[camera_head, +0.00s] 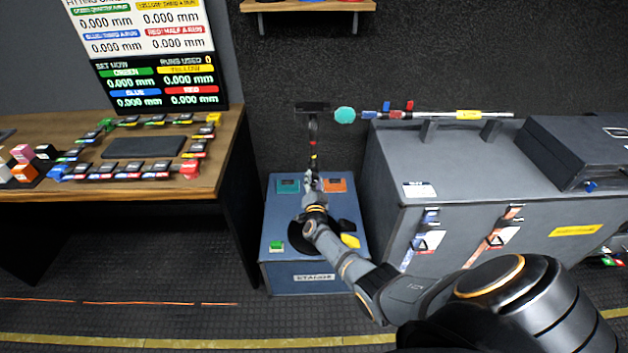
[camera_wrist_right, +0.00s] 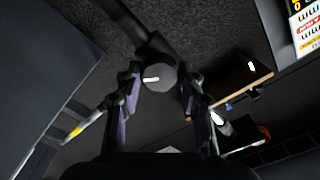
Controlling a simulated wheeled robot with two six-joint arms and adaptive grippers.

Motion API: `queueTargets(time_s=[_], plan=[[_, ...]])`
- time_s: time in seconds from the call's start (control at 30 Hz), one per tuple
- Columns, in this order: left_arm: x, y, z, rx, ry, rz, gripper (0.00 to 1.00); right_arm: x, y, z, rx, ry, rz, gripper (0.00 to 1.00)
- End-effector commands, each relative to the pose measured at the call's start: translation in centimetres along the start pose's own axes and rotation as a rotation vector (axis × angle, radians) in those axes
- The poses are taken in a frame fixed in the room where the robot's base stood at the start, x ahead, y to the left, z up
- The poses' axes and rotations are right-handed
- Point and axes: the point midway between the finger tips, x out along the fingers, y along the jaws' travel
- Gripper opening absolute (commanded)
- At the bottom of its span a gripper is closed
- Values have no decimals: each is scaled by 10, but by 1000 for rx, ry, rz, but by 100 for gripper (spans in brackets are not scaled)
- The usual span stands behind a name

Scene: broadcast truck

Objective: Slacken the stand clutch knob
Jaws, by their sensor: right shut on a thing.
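The stand (camera_head: 312,135) is a thin dark upright post with a flat black head, rising from the grey-blue box labelled STANDS (camera_head: 315,278). The clutch knob (camera_wrist_right: 160,77) is a round grey cap with a white mark, seen end-on between the fingers in the right wrist view. My right gripper (camera_head: 313,181) reaches the post low down, above the box, and is shut on the knob. In the head view the gripper and arm hide the knob. The stand's dark tube (camera_wrist_right: 128,22) runs diagonally behind the knob in the wrist view. My left gripper is not in view.
A wooden desk (camera_head: 223,150) with coloured blocks and a dark pad stands left. A grey cabinet (camera_head: 385,170) stands close on the right, with a long pole (camera_head: 430,114) and a dark case (camera_head: 585,150) on top. Coloured pads lie on the box around the post.

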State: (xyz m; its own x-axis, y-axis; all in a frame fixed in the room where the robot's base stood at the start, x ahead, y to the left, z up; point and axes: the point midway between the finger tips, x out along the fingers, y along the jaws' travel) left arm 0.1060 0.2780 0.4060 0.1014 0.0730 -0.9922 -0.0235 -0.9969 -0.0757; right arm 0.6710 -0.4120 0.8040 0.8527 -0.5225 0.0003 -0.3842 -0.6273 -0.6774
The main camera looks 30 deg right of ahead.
Motion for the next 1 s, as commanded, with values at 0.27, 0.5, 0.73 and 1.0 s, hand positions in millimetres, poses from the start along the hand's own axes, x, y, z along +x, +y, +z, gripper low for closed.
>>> queueTargets(time_s=[0.27, 0.5, 0.73, 1.0], plan=[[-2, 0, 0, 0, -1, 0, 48, 0, 0, 1, -40, -1, 1, 7], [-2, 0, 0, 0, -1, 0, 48, 0, 1, 1, -41, -1, 1, 7], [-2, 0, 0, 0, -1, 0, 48, 0, 0, 1, -40, -1, 1, 54], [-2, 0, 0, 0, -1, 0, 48, 0, 0, 0, -40, 0, 0, 62]])
